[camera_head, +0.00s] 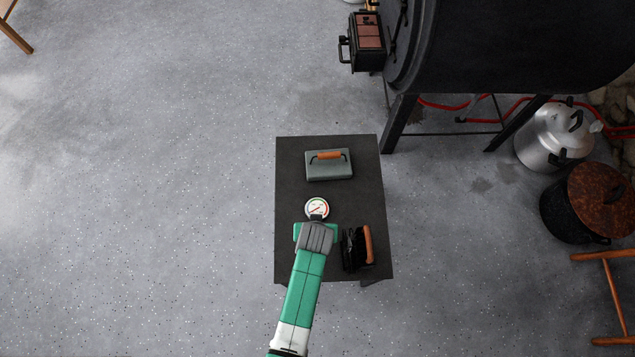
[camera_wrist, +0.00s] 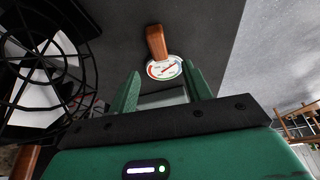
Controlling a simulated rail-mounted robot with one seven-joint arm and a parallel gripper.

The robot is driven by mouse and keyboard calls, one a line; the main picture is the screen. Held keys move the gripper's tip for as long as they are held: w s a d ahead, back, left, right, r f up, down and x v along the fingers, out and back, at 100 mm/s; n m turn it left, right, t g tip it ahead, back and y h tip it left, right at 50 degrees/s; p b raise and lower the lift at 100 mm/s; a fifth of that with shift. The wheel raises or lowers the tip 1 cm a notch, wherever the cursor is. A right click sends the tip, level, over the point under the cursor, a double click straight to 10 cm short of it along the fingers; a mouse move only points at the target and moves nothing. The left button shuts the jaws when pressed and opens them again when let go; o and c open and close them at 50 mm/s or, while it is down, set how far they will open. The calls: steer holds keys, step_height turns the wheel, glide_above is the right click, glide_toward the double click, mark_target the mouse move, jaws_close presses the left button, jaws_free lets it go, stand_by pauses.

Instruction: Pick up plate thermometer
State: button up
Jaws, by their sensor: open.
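The plate thermometer (camera_head: 317,208) is a small round dial with a white face and a red and green coloured rim. It is over the dark table, just beyond my gripper (camera_head: 316,226). My gripper is open, with its green fingers apart. In the wrist view the thermometer (camera_wrist: 163,69) shows face-on near the fingertips, lined up with the gap between them. I cannot tell whether the fingers touch it or what supports it.
A grey block (camera_head: 329,171) with a wooden handle lies farther back on the dark table (camera_head: 290,160). A black wire-guarded object (camera_head: 354,250) with a wooden handle stands close right of my gripper. The black barrel stove (camera_head: 510,45) is at upper right.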

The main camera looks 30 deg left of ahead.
steer(key=shift+x, duration=0.8)
steer(key=shift+w, duration=0.15)
steer(key=b+x, duration=0.3)
steer(key=x, duration=0.1)
steer(key=shift+f, duration=0.2)
steer(key=shift+w+a+f+b, duration=0.1)
steer(key=shift+f+b, duration=0.2)
steer(key=shift+c, duration=0.2)
jaws_close()
